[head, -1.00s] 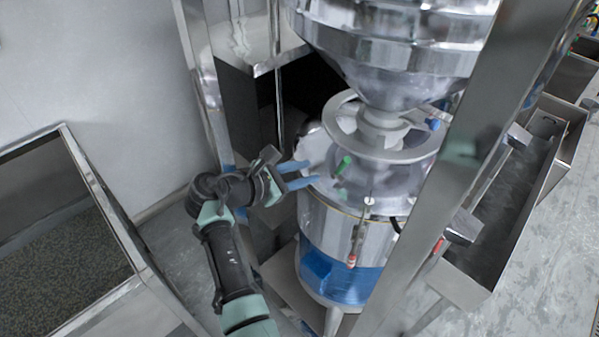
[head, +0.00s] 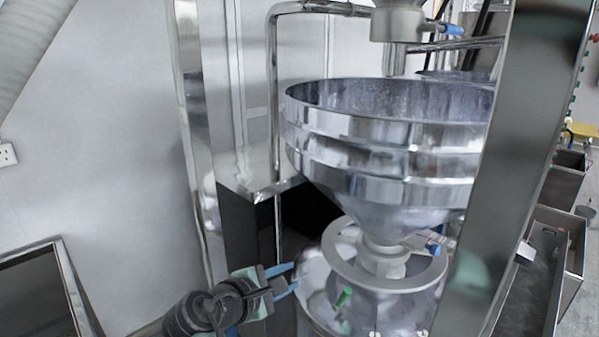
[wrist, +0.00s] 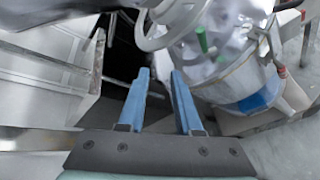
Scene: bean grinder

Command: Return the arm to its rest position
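My gripper (head: 287,281) is at the bottom of the head view, just left of the bean grinder's lower body. Its two blue fingers are apart with nothing between them. The wrist view also shows my gripper (wrist: 160,85) open and empty, with a dark gap beyond the fingertips. The bean grinder (head: 385,165) has a large steel hopper above a grey ring and a metal drum. Most of my arm is below the head view's edge.
A steel post (head: 500,180) stands in front of the grinder at right. A steel cabinet (head: 255,100) with a dark opening stands behind my gripper. An open metal bin (head: 40,290) is at lower left. Metal troughs (head: 535,285) are at right.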

